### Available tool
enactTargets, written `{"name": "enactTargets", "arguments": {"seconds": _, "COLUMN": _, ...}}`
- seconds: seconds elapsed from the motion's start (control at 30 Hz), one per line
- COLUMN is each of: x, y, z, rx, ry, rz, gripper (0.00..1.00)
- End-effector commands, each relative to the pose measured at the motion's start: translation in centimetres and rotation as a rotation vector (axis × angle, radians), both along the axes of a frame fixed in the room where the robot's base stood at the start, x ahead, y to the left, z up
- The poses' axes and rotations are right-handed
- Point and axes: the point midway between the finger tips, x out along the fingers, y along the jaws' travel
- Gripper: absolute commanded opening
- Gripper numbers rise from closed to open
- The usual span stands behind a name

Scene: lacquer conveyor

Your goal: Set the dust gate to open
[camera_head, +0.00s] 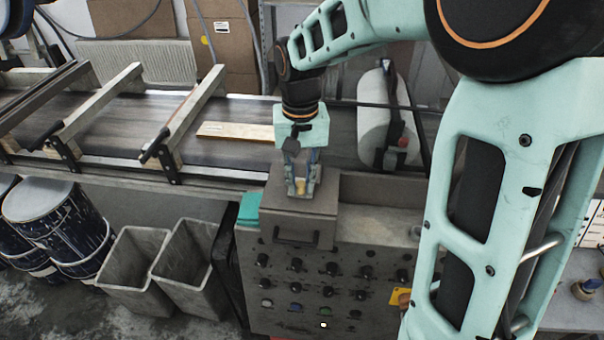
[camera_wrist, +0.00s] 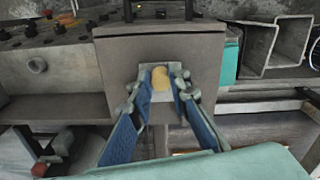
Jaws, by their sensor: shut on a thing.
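A small yellow knob (camera_head: 300,185) stands on a pale plate on top of a grey box; I take it for the dust gate's handle, but no label shows. My gripper (camera_head: 302,191) points down at the box top, with its fingers on either side of the knob. In the wrist view the blue-padded fingers (camera_wrist: 162,76) are closed around the yellow knob (camera_wrist: 160,84), which sits on the pale plate. The fingers partly hide the knob and plate. I cannot tell from these views which way the gate is set.
The grey box (camera_head: 280,206) sits on a control cabinet (camera_head: 310,310) with several dark knobs and coloured buttons. Behind it runs a conveyor (camera_head: 130,120) with a wooden board (camera_head: 235,131) and crossbars. Two grey bins (camera_head: 139,265) stand left.

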Motion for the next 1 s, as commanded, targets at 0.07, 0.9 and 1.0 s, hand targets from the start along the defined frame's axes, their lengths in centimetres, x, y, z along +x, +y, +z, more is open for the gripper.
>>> {"name": "enactTargets", "arguments": {"seconds": 0.07, "x": -0.3, "y": 0.1, "z": 0.0, "rx": 0.001, "ry": 0.005, "rz": 0.001, "gripper": 0.00}}
{"name": "enactTargets", "arguments": {"seconds": 0.9, "x": -0.1, "y": 0.1, "z": 2.1, "rx": 0.000, "ry": 0.001, "rz": 0.000, "gripper": 0.34}}
{"name": "enactTargets", "arguments": {"seconds": 1.0, "x": -0.1, "y": 0.1, "z": 4.2, "rx": 0.001, "ry": 0.000, "rz": 0.000, "gripper": 0.34}}
